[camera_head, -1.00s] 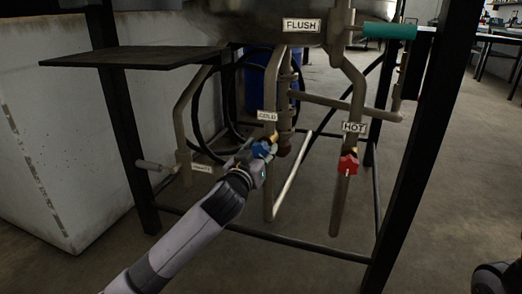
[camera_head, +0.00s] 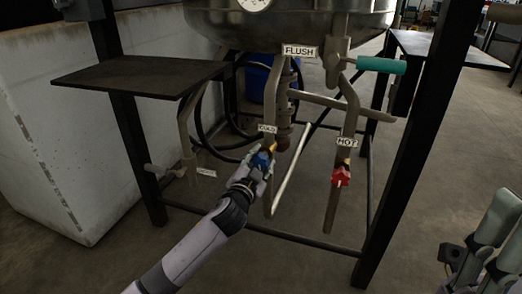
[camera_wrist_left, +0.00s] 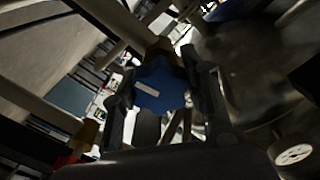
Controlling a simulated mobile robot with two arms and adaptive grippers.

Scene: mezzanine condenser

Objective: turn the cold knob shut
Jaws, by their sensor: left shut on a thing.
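The blue cold knob (camera_head: 261,161) is on the pipe below the COLD label (camera_head: 267,129). My left gripper (camera_head: 258,166) is shut on it, coming from the lower left. In the left wrist view the blue knob (camera_wrist_left: 160,86) has a white mark and sits between the two dark fingers of the left gripper (camera_wrist_left: 162,95). Parts of the knob are hidden behind the fingers. Pale parts of my right arm show at the lower right of the head view, away from the pipes; I cannot make out its fingertips.
The red hot knob (camera_head: 341,177) hangs on the pipe to the right. A teal flush handle (camera_head: 381,66) sticks out above it. A dark shelf (camera_head: 140,79) and black frame legs (camera_head: 413,150) flank the pipes. Open floor lies in front.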

